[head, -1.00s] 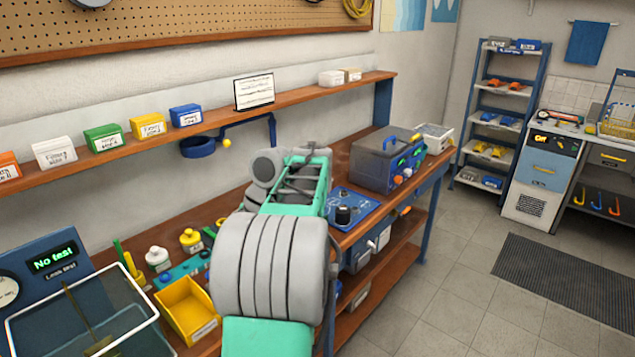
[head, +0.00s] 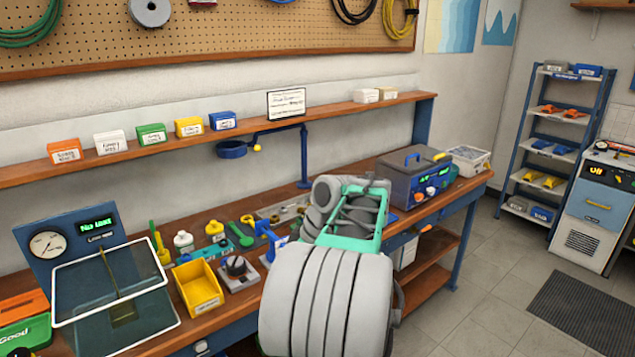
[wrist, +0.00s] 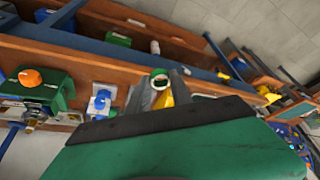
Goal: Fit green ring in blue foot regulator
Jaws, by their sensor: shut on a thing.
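A small green ring (wrist: 159,75) shows in the wrist view at the tips of my gripper (wrist: 160,84). The grey fingers are shut on it, with a yellow part showing just below the ring. In the head view my arm hides the gripper and ring. In the wrist view a white device with a blue top (wrist: 101,101) stands left of the ring, apart from it. A green unit with an orange knob (wrist: 30,78) is farther left. I cannot tell which of these, if any, is the blue foot regulator. Blue parts (head: 281,245) show beside my arm on the bench in the head view.
The bench holds a yellow bin (head: 198,287), a clear-walled tank (head: 112,295), a gauge panel (head: 75,237) and a grey case (head: 415,175). A shelf (head: 255,130) with labelled boxes runs above. Open floor (head: 495,290) lies right of the bench.

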